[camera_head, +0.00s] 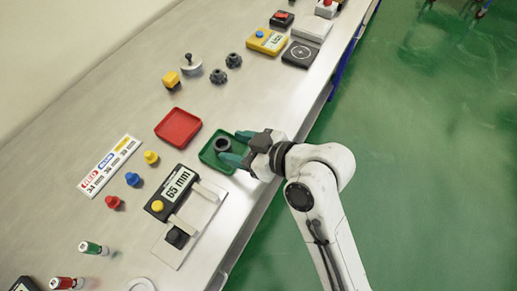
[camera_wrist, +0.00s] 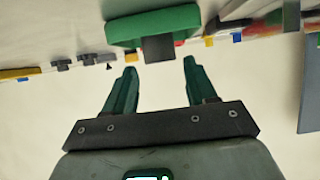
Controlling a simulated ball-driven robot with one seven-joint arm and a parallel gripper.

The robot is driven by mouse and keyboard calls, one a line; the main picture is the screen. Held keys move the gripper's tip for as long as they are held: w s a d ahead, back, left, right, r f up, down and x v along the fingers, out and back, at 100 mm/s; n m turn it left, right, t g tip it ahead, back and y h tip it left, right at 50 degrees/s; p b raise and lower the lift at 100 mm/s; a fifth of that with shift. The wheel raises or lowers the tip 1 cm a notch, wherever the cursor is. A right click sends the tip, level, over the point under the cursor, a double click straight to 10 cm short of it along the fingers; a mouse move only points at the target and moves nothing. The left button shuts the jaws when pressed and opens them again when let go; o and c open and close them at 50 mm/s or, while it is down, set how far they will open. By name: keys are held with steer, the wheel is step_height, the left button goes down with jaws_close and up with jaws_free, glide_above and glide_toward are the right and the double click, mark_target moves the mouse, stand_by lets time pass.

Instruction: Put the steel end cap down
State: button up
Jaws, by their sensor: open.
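The steel end cap (camera_head: 222,144) looks like a dark grey round piece with a dark hollow in its top. It stands in the green tray (camera_head: 207,159) near the table's front edge. My gripper (camera_head: 235,148) is open, with its green fingers over the tray's right side, close to the cap. In the wrist view, which looks upside down, the cap (camera_wrist: 159,49) rests against the green tray (camera_wrist: 152,25). There the open fingers of my gripper (camera_wrist: 158,75) are empty, and the cap lies beyond their tips, apart from them.
A red tray (camera_head: 178,128) lies just left of the green tray. A gauge with a "65 mm" display (camera_head: 176,187) stands in front of it. Yellow, blue and red knobbed pieces stand further left. Two dark knobs (camera_head: 218,76) stand behind. The table between them is clear.

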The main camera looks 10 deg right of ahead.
steer(key=v, duration=0.7)
steer(key=s+d+f+m+g+h, duration=0.3)
steer(key=s+d+f+m+h, duration=0.35)
steer(key=d+f, duration=0.6)
steer(key=s+d+f+m+g+h, duration=0.2)
steer(key=s+d, duration=0.2)
steer(key=s, duration=0.2)
steer(key=s+d+f+m+g+h, duration=0.1)
steer(key=s+d+f+m, duration=0.1)
steer(key=s+d, duration=0.3)
steer(key=shift+s+d+f+g+h, duration=0.4)
steer(key=shift+s+f, duration=0.4)
steer(key=shift+s, duration=0.4)
steer(key=shift+a, duration=0.1)
